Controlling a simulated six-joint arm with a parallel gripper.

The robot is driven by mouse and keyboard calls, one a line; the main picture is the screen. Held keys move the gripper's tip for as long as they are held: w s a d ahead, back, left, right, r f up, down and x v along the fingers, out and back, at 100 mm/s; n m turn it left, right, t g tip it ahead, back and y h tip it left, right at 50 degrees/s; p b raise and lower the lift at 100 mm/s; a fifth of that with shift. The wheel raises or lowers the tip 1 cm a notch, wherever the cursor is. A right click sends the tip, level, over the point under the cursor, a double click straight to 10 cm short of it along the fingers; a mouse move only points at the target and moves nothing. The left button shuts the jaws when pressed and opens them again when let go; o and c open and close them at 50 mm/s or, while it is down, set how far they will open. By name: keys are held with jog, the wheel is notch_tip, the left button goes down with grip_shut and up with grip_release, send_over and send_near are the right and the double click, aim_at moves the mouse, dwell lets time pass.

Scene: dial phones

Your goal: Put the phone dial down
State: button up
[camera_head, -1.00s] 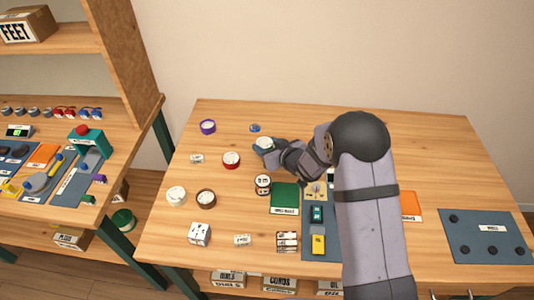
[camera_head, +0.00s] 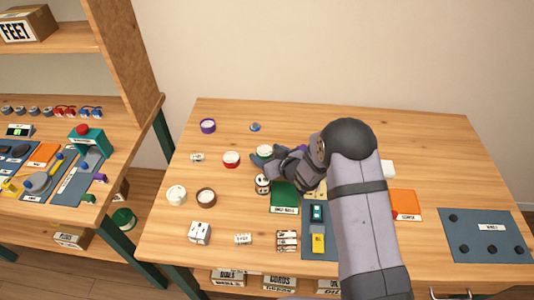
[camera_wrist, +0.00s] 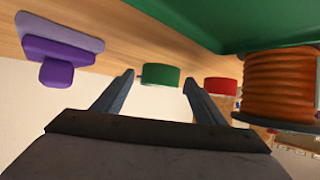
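A round dial with a white face and green rim (camera_head: 264,150) sits on the table behind the black-rimmed dial. It also shows in the wrist view, as a green disc (camera_wrist: 160,74). My gripper (camera_head: 261,157) is at this dial, with its fingers spread. In the wrist view my gripper (camera_wrist: 160,82) is open, with the green dial between and just beyond the fingertips and a gap on each side. The dial's contact with the table is partly hidden by the fingers.
Other dials stand close by: red (camera_head: 231,160), black-rimmed (camera_head: 263,183), brown (camera_head: 205,198), white (camera_head: 176,196) and purple (camera_head: 208,126). A small blue piece (camera_head: 255,127) lies behind. A green mat (camera_head: 285,196) is near my wrist.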

jog(key=shift+r, duration=0.15)
jog(key=shift+r, duration=0.15)
jog(key=shift+s+d, duration=0.15)
jog(key=shift+s, duration=0.05)
jog(key=b+v, duration=0.1)
jog(key=v, duration=1)
jog(key=shift+s+r, duration=0.15)
